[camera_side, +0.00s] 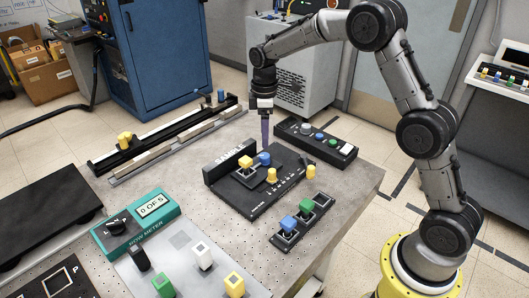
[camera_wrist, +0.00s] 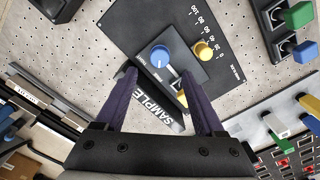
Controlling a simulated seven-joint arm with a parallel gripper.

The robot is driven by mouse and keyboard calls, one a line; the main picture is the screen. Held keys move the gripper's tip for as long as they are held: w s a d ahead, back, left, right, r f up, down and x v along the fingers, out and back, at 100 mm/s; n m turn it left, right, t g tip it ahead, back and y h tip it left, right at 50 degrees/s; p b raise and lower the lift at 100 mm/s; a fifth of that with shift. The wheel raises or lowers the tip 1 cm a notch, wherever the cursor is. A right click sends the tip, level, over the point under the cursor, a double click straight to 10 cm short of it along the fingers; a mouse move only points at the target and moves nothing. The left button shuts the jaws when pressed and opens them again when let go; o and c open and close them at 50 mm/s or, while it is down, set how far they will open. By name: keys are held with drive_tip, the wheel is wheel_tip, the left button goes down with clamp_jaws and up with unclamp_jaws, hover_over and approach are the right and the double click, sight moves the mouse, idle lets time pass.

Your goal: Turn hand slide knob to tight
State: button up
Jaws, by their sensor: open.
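A black slide board (camera_side: 256,204) with a scale lies on the bench. A blue round knob (camera_side: 265,158) with a white pointer line is on its carriage; I take it as the hand slide knob. It also shows in the wrist view (camera_wrist: 160,56), just ahead of my fingertips. Another yellow knob (camera_side: 272,175) stands near the scale. My gripper (camera_side: 265,140) points down above the board. In the wrist view its purple fingers (camera_wrist: 160,76) are apart, with nothing held.
An upright SAMPLE plate (camera_side: 228,162) stands along the board's far left edge. A black switch box (camera_side: 315,138) and a blue-and-green knob box (camera_side: 302,221) flank it to the right. A long rail (camera_side: 165,141) lies at the back left. A teal meter (camera_side: 137,219) is in front left.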

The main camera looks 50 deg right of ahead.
sight(264, 155)
wheel_tip(264, 155, down, 8)
drive_tip(key=shift+r, duration=0.25)
clamp_jaws()
idle(0.4)
